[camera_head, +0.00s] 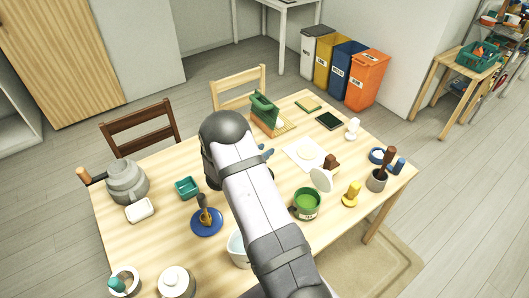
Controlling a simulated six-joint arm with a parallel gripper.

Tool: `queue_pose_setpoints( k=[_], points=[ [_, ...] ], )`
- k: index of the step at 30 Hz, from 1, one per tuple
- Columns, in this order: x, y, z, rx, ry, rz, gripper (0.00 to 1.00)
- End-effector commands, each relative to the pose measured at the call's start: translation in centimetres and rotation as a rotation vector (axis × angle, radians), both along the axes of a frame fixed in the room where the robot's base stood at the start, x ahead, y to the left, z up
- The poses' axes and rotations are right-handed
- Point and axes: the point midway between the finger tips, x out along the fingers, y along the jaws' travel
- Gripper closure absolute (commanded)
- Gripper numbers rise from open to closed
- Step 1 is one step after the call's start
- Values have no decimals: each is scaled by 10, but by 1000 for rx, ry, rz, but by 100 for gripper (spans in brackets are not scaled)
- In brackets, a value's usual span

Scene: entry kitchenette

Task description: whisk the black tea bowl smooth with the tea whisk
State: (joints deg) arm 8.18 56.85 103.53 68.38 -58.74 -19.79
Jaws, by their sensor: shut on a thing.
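My arm reaches over the middle of the table from the bottom of the view. Its dark wrist bends down over the table, and the arm itself hides my gripper. I cannot make out a black tea bowl; the arm covers part of the tabletop. No tea whisk can be told for certain. A dark-handled thing with a yellowish lower part (205,217) stands on a blue round dish (207,229), left of my arm. What my gripper holds, if anything, does not show.
The wooden table (160,167) is crowded. A grey pot (126,181) and teal box (187,187) stand left; a green tin (306,204), yellow stamp-like thing (351,194) and brown-handled tool in a cup (377,181) stand right. Two chairs are at the far side.

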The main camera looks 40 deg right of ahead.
Motion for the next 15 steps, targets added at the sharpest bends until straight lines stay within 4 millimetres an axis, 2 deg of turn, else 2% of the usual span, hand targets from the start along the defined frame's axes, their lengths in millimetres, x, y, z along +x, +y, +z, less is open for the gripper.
queue_pose_setpoints(
  k=[8, 15],
  points=[
    [0, 0, 2, -1, 0, 0, 100],
    [0, 0, 15, -1, 0, 0, 100]
  ],
)
